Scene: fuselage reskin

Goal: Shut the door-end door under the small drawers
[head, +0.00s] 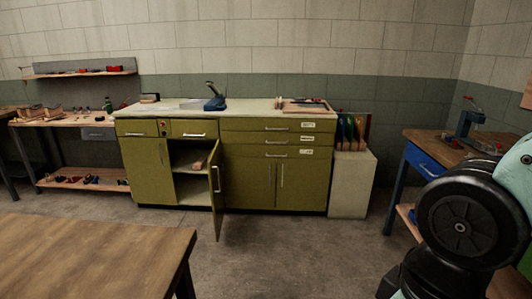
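A green cabinet (273,170) with a pale top stands against the far wall. Under its two small drawers (194,128), one door (215,190) stands open, swung out toward me, with a vertical handle on it. The opening beside it shows a shelf (190,168) with a small brownish object on it. The other door under the small drawers (147,170) is shut. My arm shows at the right edge, far from the cabinet. My gripper is not in view.
A wooden table (95,255) fills the near left. A workbench with a blue drawer (424,160) stands at the right, and another bench (85,120) at the left. The floor (285,255) before the cabinet is clear.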

